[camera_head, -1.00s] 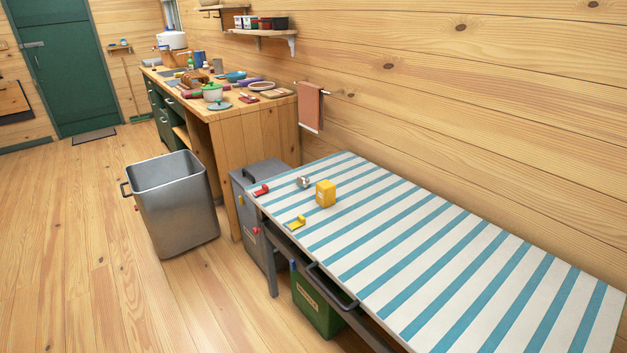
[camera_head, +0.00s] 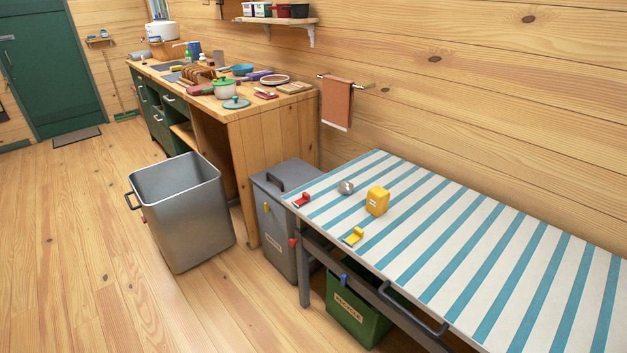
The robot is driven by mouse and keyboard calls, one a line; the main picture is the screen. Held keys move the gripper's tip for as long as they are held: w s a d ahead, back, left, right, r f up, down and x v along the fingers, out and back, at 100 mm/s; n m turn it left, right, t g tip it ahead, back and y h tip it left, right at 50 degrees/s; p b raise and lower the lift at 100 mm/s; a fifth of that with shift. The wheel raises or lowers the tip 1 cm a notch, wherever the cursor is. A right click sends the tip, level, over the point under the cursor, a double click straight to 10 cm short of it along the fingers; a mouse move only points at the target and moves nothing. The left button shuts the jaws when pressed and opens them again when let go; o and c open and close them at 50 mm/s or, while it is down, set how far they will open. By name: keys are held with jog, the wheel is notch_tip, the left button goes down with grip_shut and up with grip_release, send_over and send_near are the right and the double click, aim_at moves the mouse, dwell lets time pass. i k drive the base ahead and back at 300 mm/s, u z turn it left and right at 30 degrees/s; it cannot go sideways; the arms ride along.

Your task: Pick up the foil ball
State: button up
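A small silvery ball, the foil ball (camera_head: 346,187), lies on the striped table (camera_head: 452,222) near its far left end. A yellow box-like container (camera_head: 377,200) stands just to its right, and a red clip-like item (camera_head: 303,200) lies to its left by the table edge. A yellow clip-like item (camera_head: 353,236) lies nearer the front edge. My gripper is not in view.
An open grey metal bin (camera_head: 180,215) stands on the floor left of the table. A cluttered wooden counter (camera_head: 255,110) is behind. Floor at left is clear.

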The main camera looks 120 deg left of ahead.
aim_at(346, 187)
jog(key=z, duration=0.05)
jog(key=k, duration=1.85)
jog(key=u, duration=1.8)
jog(key=i, duration=1.5)
